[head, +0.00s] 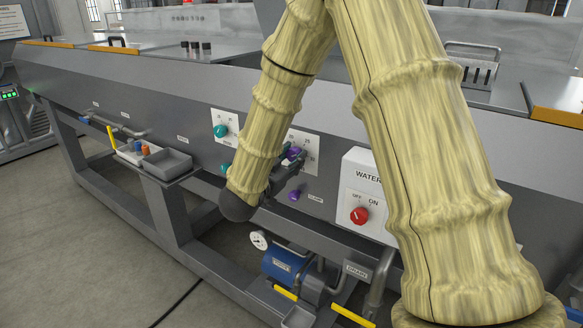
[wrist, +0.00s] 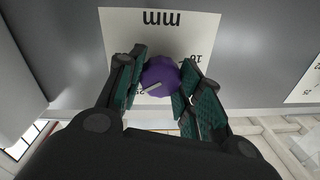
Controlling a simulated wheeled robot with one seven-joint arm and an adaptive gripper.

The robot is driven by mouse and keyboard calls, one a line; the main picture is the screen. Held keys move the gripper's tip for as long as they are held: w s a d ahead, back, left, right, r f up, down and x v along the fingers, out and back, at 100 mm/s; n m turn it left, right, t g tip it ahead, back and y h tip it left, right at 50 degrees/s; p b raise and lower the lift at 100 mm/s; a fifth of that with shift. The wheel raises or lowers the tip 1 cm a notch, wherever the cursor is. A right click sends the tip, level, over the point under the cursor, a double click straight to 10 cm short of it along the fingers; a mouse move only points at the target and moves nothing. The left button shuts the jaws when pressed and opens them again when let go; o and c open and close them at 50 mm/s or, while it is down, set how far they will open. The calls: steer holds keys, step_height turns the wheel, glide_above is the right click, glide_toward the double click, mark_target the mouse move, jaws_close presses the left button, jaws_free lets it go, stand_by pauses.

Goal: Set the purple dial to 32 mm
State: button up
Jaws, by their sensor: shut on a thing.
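The purple dial (wrist: 160,74) sits on a white scale plate (wrist: 120,30) marked "mm", upside down in the wrist view. A pale pointer line on the dial points to the lower left there, toward a partly hidden number starting with 2. A 16 shows at the right; other marks are hidden by the fingers. My gripper (wrist: 161,82) is shut on the dial, one finger on each side. In the head view the purple dial (head: 294,153) shows just beyond my gripper (head: 297,162). No 32 is readable.
A second purple knob (head: 295,195) sits below. A teal knob (head: 221,131) is on a plate to the left. A white water box (head: 363,180) with a red knob (head: 359,215) stands at the right. A grey tray (head: 167,162) projects at the left; a blue pump (head: 287,264) sits below.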

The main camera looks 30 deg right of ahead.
steer(key=m+b, duration=0.5)
steer(key=b, duration=0.1)
steer(key=shift+f+m+b, duration=0.35)
steer(key=shift+m+b, duration=0.05)
steer(key=m+b, duration=0.3)
steer(key=b, duration=0.1)
steer(key=shift+r+h, duration=0.15)
steer(key=shift+h, duration=0.15)
steer(key=shift+r+m, duration=0.1)
steer(key=shift+m, duration=0.3)
steer(key=o, duration=1)
steer(key=shift+o, duration=0.2)
steer(key=r+v, duration=0.1)
steer(key=v, duration=1.1)
steer(key=shift+f, duration=0.35)
steer(key=shift+w+a, duration=0.1)
